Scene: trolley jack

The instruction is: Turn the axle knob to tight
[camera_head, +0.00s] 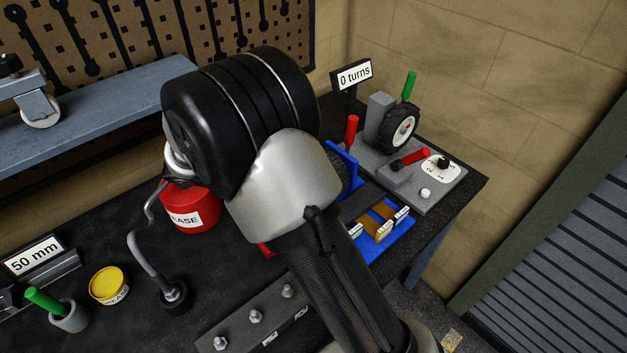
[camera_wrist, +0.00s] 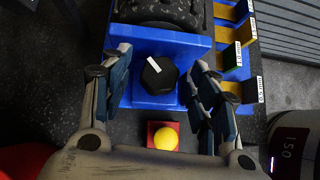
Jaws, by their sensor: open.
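A black hexagonal knob (camera_wrist: 158,77) with a white pointer stripe sits on the front of a blue block (camera_wrist: 150,47) in the wrist view. I take it for the axle knob; no tight mark is legible by it. The stripe leans to the upper left. My gripper (camera_wrist: 159,64) is open, with one finger left and one right of the knob, both apart from it. A black tyre-like part (camera_wrist: 170,13) lies behind the knob on the block. In the head view my arm hides the knob and the gripper; only a bit of blue block (camera_head: 344,170) shows.
A yellow button (camera_wrist: 165,138) on a red base lies just below the knob. A blue tray (camera_head: 375,246) with labelled pieces stands to the right. A grey fixture (camera_head: 438,192) with a wheel, red handles and numbered dial is behind. A red grease tin (camera_head: 192,209) stands left of my arm.

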